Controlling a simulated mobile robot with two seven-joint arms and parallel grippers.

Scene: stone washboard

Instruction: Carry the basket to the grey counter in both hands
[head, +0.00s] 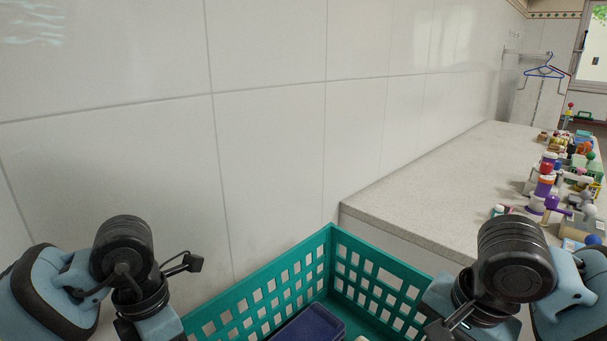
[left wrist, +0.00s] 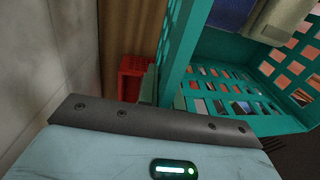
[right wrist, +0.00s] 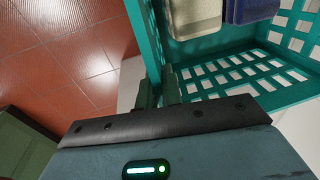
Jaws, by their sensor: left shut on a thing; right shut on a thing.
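The teal basket (head: 310,265) with lattice walls is low in front of me in the head view, its near part cut off by the frame. A dark blue item (head: 308,325) lies in it, and a cream item (right wrist: 192,18) beside a blue one shows in the right wrist view. My left gripper (left wrist: 165,88) is shut on one side wall of the basket. My right gripper (right wrist: 163,88) is shut on the opposite wall. Both fingertips are out of sight in the head view. The grey counter (head: 420,190) lies ahead and right, beyond the basket's far wall.
Several colourful toys and small items (head: 546,186) crowd the counter's right side; its left strip is bare. A white tiled wall (head: 270,140) runs along the left. A red crate (left wrist: 132,78) shows below in the left wrist view, and reddish floor tiles (right wrist: 70,45) in the right.

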